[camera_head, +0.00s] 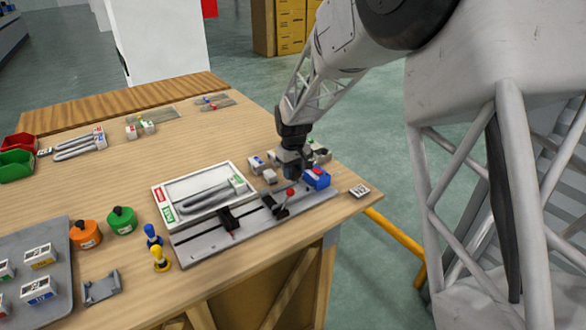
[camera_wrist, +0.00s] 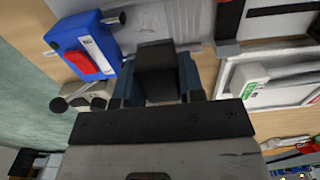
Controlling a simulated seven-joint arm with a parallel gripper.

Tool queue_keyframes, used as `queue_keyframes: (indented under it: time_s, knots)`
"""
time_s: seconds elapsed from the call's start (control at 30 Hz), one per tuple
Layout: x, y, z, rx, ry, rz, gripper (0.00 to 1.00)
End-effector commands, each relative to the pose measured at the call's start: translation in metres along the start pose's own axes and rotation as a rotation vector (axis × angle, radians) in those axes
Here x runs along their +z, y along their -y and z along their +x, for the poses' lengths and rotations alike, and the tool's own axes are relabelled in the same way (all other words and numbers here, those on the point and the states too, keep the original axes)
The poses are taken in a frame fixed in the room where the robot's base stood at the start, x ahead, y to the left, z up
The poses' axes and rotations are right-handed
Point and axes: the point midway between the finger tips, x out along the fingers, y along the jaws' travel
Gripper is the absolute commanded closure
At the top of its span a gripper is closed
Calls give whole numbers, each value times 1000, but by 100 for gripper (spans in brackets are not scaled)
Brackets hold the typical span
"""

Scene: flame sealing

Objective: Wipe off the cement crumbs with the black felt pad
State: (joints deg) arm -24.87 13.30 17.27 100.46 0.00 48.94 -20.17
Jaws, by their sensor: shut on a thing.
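My gripper (camera_head: 292,172) is at the right end of the bench, beside the blue box with a red button (camera_head: 316,178). In the wrist view my gripper (camera_wrist: 158,88) is shut on a dark block, which I take for the black felt pad (camera_wrist: 156,68). The pad lies between the two blue-grey fingers, over or close to the grey metal rail fixture (camera_wrist: 172,20). I cannot tell whether it touches the surface. In the head view the pad is hard to make out. No cement crumbs can be made out in either view.
Green (camera_head: 122,220) and orange (camera_head: 86,234) pots stand left. The bench's right edge is close by.

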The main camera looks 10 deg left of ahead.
Motion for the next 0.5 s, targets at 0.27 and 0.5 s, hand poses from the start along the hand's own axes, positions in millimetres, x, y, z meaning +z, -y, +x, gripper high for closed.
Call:
queue_keyframes:
  time_s: [0.27, 0.5]
  knots:
    - [0, 0, 19, -1, 1, 0, 88]
    - [0, 0, 36, 0, -1, 0, 88]
